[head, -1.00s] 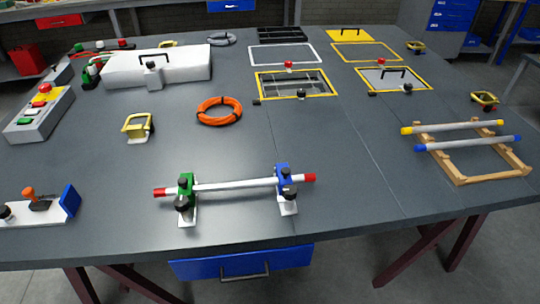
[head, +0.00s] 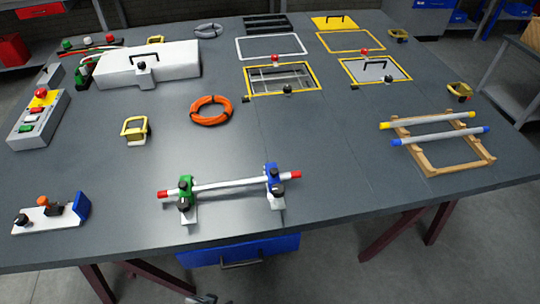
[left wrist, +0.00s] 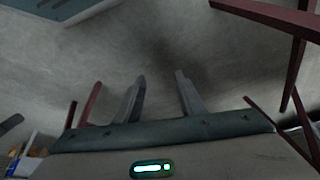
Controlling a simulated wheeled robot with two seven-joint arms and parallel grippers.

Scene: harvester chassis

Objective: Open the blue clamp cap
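The blue clamp (head: 272,175) stands near the table's front edge in the head view, around the right part of a white rod (head: 228,185) with red ends. Its blue cap sits at the top, over the rod, and looks closed. A black knob (head: 278,188) is on its front. A green clamp (head: 185,188) holds the rod's left part. My left gripper (left wrist: 160,75) is open and empty in the left wrist view, over grey floor and away from the clamps. My right gripper is not identifiable.
An orange ring (head: 211,110) lies behind the clamps. A wooden rack (head: 460,163) with two rods stands to the right, and a small white fixture (head: 42,218) at front left. A blue drawer (head: 240,250) hangs below the table's front edge. Tabletop around the clamps is clear.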

